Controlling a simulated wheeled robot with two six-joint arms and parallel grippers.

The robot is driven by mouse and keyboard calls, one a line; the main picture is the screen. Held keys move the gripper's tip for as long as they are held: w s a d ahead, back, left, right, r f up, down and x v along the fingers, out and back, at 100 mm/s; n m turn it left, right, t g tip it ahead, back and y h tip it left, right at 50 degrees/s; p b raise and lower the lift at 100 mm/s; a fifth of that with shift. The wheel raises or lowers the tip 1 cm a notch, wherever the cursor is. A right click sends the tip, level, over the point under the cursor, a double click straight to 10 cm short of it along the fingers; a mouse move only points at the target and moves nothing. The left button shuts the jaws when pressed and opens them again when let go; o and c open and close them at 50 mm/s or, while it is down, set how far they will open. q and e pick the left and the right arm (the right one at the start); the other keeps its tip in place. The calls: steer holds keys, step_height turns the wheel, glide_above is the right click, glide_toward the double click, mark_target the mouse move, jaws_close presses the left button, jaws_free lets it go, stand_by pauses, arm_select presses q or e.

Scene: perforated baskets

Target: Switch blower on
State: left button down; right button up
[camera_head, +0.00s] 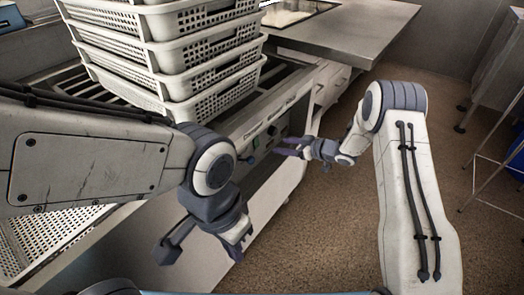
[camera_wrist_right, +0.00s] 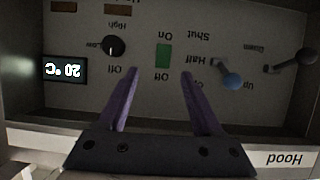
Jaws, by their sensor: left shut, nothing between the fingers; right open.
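The control panel (camera_wrist_right: 210,25) fills the right wrist view, with its labels upside down. A green rocker switch (camera_wrist_right: 163,55), marked On at its upper end and Off below, sits between and just beyond my right fingertips. My right gripper (camera_wrist_right: 160,76) is open and empty; it also shows in the head view (camera_head: 284,147), in front of the machine's panel. I cannot tell whether it touches the panel. The panel label naming the blower is not readable in the wrist view. My left gripper (camera_head: 204,243) is shut and empty, low in front of the machine.
Beside the switch are a black knob (camera_wrist_right: 113,46), a lit 20 °C display (camera_wrist_right: 66,70), a blue-tipped lever (camera_wrist_right: 231,81) and another lever (camera_wrist_right: 303,57). Stacked perforated baskets (camera_head: 170,55) stand on the machine. A steel table (camera_head: 350,30) is behind.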

mark_target(258, 144)
steer(key=x, duration=0.3)
steer(key=b+x, duration=0.1)
steer(key=x, duration=0.6)
steer(key=shift+s+a+f+b, duration=0.1)
steer(key=shift+a+f+b, duration=0.2)
steer(key=shift+a, duration=0.05)
